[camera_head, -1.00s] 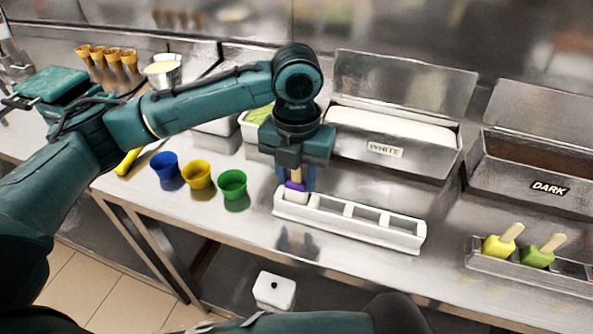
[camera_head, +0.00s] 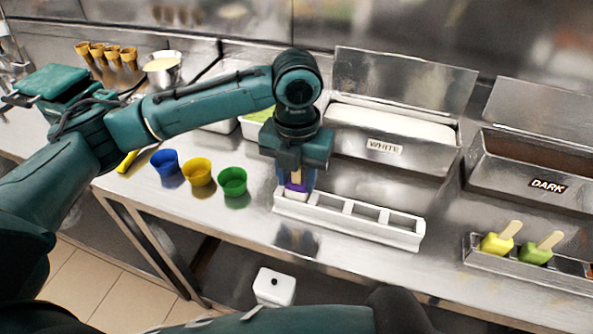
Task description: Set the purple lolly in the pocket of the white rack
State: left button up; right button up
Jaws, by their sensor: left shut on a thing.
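The purple lolly (camera_head: 296,188) shows purple with a white lower part, and its pale stick points up between the fingers of my left gripper (camera_head: 296,180). My left gripper is shut on the stick and points down. The lolly is at the leftmost pocket of the white rack (camera_head: 347,225); its lower end is at the pocket's opening, and how deep it sits is hard to tell. The rack's other pockets, to the right, look empty. My right gripper is not in view.
Blue (camera_head: 165,163), yellow (camera_head: 198,173) and green (camera_head: 232,182) cups stand left of the rack. Behind it is an open bin labelled WHITE (camera_head: 384,147); a DARK bin (camera_head: 546,186) stands right. A metal rack (camera_head: 500,262) at right holds yellow and green lollies.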

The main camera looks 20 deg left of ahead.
pick_arm(q)
jog(key=shift+f+p, duration=0.2)
jog(key=shift+p, duration=0.2)
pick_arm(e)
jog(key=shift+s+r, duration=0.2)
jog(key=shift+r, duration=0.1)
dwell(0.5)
pick_arm(q)
jog(key=o, duration=1)
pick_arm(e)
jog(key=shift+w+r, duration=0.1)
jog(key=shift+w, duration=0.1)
pick_arm(q)
jog(key=shift+r, duration=0.4)
notch_tip(320, 180, up, 12)
jog(key=shift+r, duration=0.2)
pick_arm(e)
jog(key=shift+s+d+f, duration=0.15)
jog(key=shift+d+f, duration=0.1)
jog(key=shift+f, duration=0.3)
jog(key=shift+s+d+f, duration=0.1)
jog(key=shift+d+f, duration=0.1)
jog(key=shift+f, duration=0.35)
